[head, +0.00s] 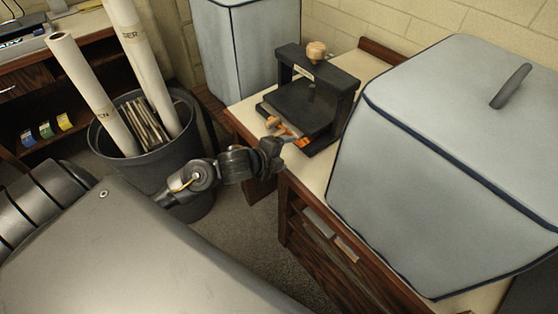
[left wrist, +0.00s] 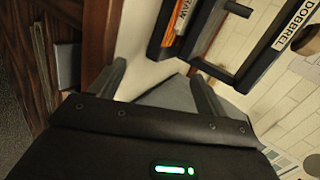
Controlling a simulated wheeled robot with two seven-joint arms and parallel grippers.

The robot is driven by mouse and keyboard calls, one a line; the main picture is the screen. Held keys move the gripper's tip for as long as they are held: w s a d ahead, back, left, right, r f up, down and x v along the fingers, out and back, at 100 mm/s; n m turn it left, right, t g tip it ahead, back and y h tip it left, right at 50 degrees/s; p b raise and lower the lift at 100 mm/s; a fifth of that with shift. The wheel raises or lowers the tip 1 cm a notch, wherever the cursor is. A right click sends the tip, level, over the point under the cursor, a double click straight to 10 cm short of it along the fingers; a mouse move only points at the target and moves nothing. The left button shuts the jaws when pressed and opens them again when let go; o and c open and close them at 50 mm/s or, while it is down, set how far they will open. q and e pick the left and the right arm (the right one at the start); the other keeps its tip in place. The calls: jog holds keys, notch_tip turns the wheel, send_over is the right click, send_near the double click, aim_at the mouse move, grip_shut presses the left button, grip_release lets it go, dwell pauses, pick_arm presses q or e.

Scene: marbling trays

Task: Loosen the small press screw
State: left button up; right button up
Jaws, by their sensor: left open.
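The small press is a black frame (head: 347,92) with a dark flat bed, on the cream counter in the head view. Its screw has a round wooden knob (head: 316,50) on top of the crossbar. My left gripper (head: 284,143) is at the press's front edge, low and well below the knob. In the left wrist view its two dark fingers (left wrist: 160,82) are spread, with nothing held between them. The knob is not clearly seen in that view. My right gripper is not in view.
A large grey-blue covered object (head: 440,150) fills the counter's right side, close to the press. Another covered block (head: 245,50) stands behind. Orange items (head: 302,141) lie by the press's front. A bin (head: 185,150) with paper rolls stands left. Drawers (head: 318,222) are below the counter.

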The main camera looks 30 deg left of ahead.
pick_arm(q)
jog(key=shift+s+f+n, duration=0.45)
jog(key=shift+s+n, duration=0.05)
jog(key=shift+s, duration=0.1)
dwell(1.5)
jog(key=s+d+f+n+g+y, duration=0.1)
jog(key=s+f+n+g, duration=0.35)
jog(key=s+n, duration=0.65)
jog(key=s+d+f+n+g+y, duration=0.15)
jog(key=s+f+n+g, duration=0.35)
jog(key=s, duration=1)
notch_tip(320, 180, down, 26)
jog(key=s+a+f+g, duration=0.1)
jog(key=s+a+f, duration=0.1)
jog(key=s+f, duration=1.3)
jog(key=shift+s+a, duration=0.4)
jog(key=shift+s, duration=0.6)
jog(key=shift+f, duration=0.1)
